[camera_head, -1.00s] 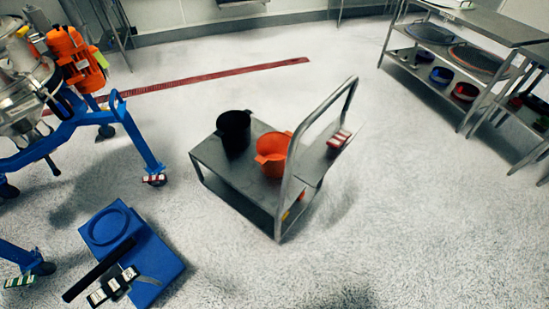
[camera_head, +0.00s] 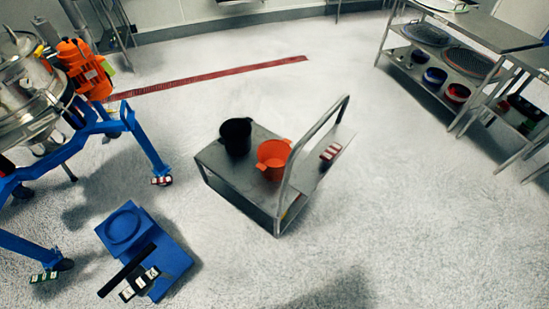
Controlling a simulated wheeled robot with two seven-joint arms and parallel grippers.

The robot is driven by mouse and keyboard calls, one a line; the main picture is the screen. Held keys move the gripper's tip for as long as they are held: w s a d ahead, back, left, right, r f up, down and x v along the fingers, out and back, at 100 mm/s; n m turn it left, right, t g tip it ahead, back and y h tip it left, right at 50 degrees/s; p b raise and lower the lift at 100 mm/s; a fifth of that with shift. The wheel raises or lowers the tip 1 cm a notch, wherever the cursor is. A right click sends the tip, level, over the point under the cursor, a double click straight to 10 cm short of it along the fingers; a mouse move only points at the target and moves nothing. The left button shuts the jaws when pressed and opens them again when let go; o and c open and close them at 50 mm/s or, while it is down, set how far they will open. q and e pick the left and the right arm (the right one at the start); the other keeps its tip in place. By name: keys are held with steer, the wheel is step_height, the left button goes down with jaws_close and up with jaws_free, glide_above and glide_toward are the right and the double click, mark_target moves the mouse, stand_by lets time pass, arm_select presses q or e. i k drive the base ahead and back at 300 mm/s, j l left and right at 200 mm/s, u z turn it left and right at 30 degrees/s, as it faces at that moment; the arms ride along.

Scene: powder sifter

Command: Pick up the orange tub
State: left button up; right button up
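The orange tub (camera_head: 272,156) stands upright on the top of a grey metal cart (camera_head: 238,186), near the middle of the head view. It is beside the cart's tall bent handle (camera_head: 318,135), which rises just to its right. A black tub (camera_head: 236,137) stands on the cart to the left of the orange tub. Neither of my grippers shows in the view.
A sifter on a blue wheeled frame (camera_head: 150,150) is at the left. A blue platform (camera_head: 165,265) lies on the floor at the lower left. Metal shelves (camera_head: 480,32) with bowls stand at the right. The floor around the cart is open.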

mark_target(272, 154)
steer(key=i+j+z, duration=0.3)
steer(key=z, duration=0.15)
steer(key=i+j+z, duration=0.5)
steer(key=k, duration=0.1)
